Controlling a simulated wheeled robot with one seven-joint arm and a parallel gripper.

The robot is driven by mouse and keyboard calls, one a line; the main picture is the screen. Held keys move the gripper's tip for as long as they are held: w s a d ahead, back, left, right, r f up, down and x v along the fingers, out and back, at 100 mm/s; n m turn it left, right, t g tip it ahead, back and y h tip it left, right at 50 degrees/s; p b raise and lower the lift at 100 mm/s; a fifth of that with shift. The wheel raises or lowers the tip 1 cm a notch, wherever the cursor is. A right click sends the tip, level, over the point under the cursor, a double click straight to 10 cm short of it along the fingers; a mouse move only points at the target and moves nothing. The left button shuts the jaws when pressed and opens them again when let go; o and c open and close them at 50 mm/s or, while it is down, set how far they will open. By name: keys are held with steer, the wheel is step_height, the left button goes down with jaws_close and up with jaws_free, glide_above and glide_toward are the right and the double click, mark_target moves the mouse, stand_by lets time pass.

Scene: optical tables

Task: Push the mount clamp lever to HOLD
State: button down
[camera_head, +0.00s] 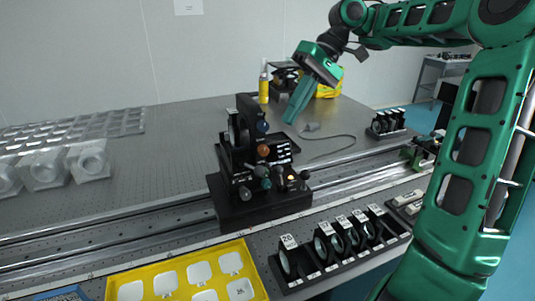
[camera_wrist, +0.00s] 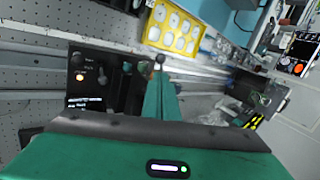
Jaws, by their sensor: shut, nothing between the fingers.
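The black optical mount (camera_head: 232,190) stands on the rail at the middle of the optical table. It carries a blue knob (camera_head: 262,127), an orange knob (camera_head: 263,150) and several dark knobs and ball-ended levers on its right side. I cannot tell which one is the clamp lever, and no HOLD mark is readable. My green gripper (camera_head: 290,121) is shut and empty, in the air above and to the right of the mount, apart from it. In the wrist view my closed fingers (camera_wrist: 160,82) point toward a small ball-ended part, and the mount's dark panel (camera_wrist: 85,78) is at left.
A yellow tray (camera_head: 237,252) with white pockets lies in front. A black rack (camera_head: 290,283) of round optics stands to its right. Clear mounts (camera_head: 93,161) are at left. The perforated tabletop (camera_head: 165,170) left of the mount is free.

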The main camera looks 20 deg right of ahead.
glide_toward(254, 168)
steer(key=shift+s+a+f, duration=0.25)
steer(key=shift+a+f, duration=0.05)
steer(key=shift+f, duration=0.5)
steer(key=shift+s+a+f, duration=0.25)
steer(key=shift+a+f, duration=0.05)
steer(key=shift+f, duration=0.5)
steer(key=shift+s+a+f, duration=0.25)
steer(key=shift+a+f, duration=0.05)
steer(key=shift+f, duration=0.5)
